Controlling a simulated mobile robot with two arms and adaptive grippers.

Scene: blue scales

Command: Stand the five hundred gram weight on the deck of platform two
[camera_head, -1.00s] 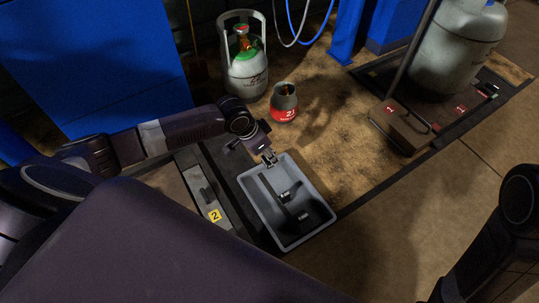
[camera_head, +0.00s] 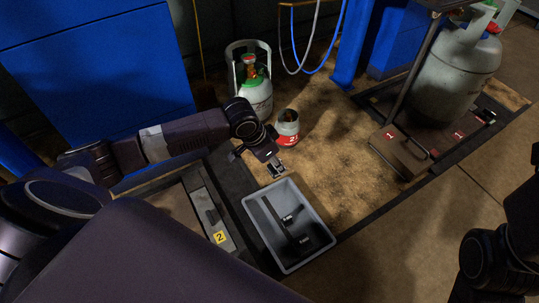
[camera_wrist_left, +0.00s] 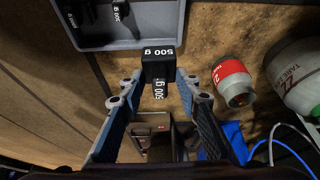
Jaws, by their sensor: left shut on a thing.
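My left gripper (camera_wrist_left: 155,88) is shut on the black five hundred gram weight (camera_wrist_left: 160,50), marked "500 g" in white on two faces. In the head view the gripper (camera_head: 276,168) is just beyond the far edge of the grey tray (camera_head: 251,228); the weight is too small to make out there. Platform two carries a yellow "2" label on its grey housing (camera_head: 227,245). Its deck (camera_head: 172,203) shows left of that housing, partly hidden by my left arm. Only part of my right arm shows at the right edge; its gripper is out of view.
Other black weights (camera_head: 303,241) lie in the tray. A red and grey canister (camera_head: 287,134) and a white-green cylinder (camera_head: 252,92) stand beyond my gripper. Platform one, with red "1" labels and a large grey cylinder (camera_head: 455,75), is at the right.

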